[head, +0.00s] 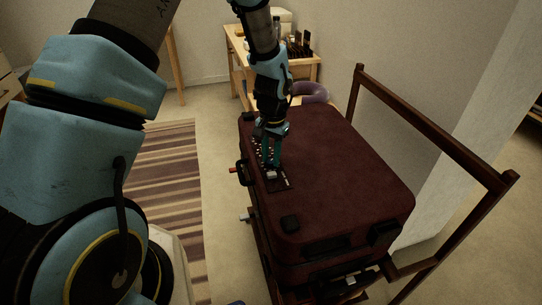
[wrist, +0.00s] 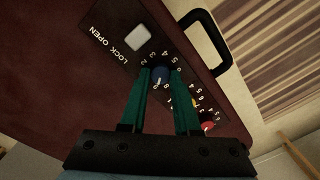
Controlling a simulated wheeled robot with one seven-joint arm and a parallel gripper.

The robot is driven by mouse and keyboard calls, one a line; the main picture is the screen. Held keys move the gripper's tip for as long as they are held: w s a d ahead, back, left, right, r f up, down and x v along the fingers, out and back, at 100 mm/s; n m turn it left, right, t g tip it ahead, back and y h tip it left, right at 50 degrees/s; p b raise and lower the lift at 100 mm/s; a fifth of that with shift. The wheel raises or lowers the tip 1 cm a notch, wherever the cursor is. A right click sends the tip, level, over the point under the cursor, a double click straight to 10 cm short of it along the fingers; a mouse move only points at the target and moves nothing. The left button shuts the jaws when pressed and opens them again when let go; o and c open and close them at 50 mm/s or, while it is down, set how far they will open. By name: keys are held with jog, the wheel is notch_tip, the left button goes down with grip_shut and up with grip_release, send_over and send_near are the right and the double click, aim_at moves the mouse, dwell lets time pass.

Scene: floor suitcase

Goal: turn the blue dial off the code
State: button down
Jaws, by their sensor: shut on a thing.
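The blue dial (wrist: 159,78) sits on the dark lock panel of the suitcase, with white numbers around it, in the wrist view. My gripper (wrist: 160,88) points down at the panel with its two green fingers on either side of the blue dial, shut on it. In the head view my gripper (head: 272,163) stands over the panel near the left edge of the dark red suitcase (head: 335,165). The fingers and arm hide the dial there. I cannot read which number the dial points to.
A red dial (wrist: 208,126) and part of a yellow dial (wrist: 194,102) lie along the same panel. A pale square button (wrist: 137,38) is near the LOCK OPEN lettering. A black handle (wrist: 207,42) sticks out from the side. A wooden rack frame (head: 440,130) stands at the right.

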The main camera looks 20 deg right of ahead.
aim_at(272, 161)
jog(key=c, duration=0.6)
grip_release()
jog(key=shift+c, duration=0.2)
notch_tip(272, 161, up, 11)
jog(key=b, duration=0.1)
jog(key=shift+s+b, duration=0.15)
jog(key=shift+b, duration=0.25)
jog(key=shift+d+f, duration=0.1)
jog(key=w+a+r+n, duration=0.1)
jog(key=a+r+n, duration=0.1)
jog(key=a, duration=0.6)
jog(key=w+a+r+n, duration=0.1)
jog(key=a+n, duration=0.1)
jog(key=a, duration=0.7)
jog(key=s+a+n, duration=0.2)
jog(key=a, duration=0.5)
jog(key=s+a+r+n+t, duration=0.1)
jog(key=s+a+n, duration=0.2)
jog(key=a, duration=0.3)
jog(key=shift+s+a+r, duration=0.25)
jog(key=shift+a+r, duration=0.05)
jog(key=shift+a, duration=0.05)
